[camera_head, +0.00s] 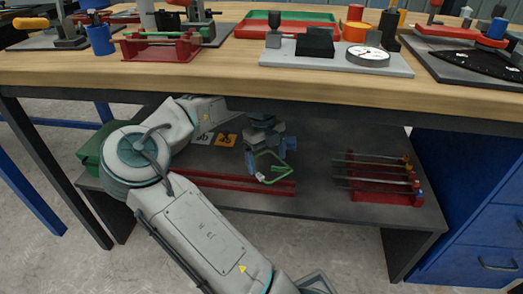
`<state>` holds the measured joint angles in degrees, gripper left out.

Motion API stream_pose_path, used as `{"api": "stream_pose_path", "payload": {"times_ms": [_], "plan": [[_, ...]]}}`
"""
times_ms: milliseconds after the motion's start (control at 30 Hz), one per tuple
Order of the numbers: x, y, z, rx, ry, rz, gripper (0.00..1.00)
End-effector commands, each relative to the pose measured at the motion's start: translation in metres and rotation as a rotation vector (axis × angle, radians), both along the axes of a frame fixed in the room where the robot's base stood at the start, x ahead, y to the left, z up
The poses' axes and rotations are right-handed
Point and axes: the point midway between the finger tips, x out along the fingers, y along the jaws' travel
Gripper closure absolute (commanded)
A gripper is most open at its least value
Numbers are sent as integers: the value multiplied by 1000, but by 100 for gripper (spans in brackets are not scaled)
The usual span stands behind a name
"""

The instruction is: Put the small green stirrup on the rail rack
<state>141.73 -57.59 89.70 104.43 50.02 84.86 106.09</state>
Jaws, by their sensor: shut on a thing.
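The small green stirrup (285,173) is a thin bent green bar on the lower shelf level, under the wooden bench top. My gripper (262,178) is shut on it, near the stirrup's lower left side. A red rack with two long parallel rails (232,182) lies on the lower shelf, just below and left of the stirrup in the picture. I cannot tell whether the stirrup touches the rails. My arm crosses in front and hides the left end of the rails.
The bench top (215,68) is close above my arm. A red holder with several rods (385,180) stands on the shelf at right. Number cards (226,139) and a green case (92,150) are on the shelf. A blue drawer cabinet (470,200) stands at right.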

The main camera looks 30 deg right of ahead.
Motion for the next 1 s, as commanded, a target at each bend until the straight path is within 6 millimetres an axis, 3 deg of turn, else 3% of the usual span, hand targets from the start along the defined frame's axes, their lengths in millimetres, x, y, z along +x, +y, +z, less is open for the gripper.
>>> {"api": "stream_pose_path", "payload": {"times_ms": [367, 800, 1000], "plan": [[0, 0, -10, -1, 1, 1, 43], [0, 0, -56, -1, 1, 0, 43], [0, 0, -67, 0, 0, 1, 43]]}}
